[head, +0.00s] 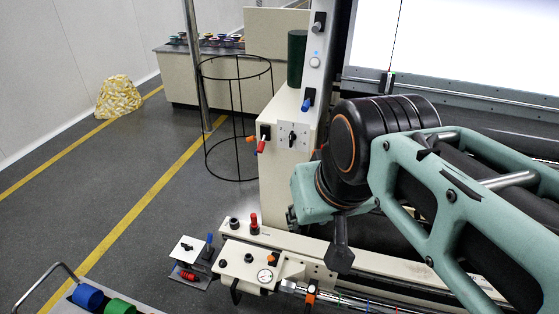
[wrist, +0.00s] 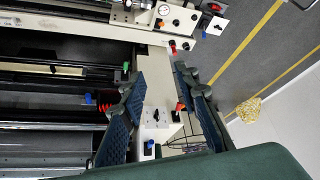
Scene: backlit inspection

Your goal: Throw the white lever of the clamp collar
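I cannot pick out a white lever on a clamp collar with certainty in either view. A small dark fitting with a pale part (head: 318,22) sits high on the light upright post (head: 314,75) in the head view; its detail is too small to tell. My gripper (wrist: 158,72) shows in the wrist view with its two blue-padded fingers spread apart and nothing between them. Beyond the gap lies the cream machine frame, with a small switch panel (wrist: 155,117) and a red-orange lever (wrist: 180,107). In the head view my arm hides part of the machine.
The head view shows a red-handled lever (head: 261,146), a blue knob (head: 307,104), a front panel with a gauge (head: 265,276) and a wire hoop stand (head: 236,120). A bright backlit panel (head: 460,45) stands at right. Open floor lies at left, with a yellow patterned heap (head: 118,97).

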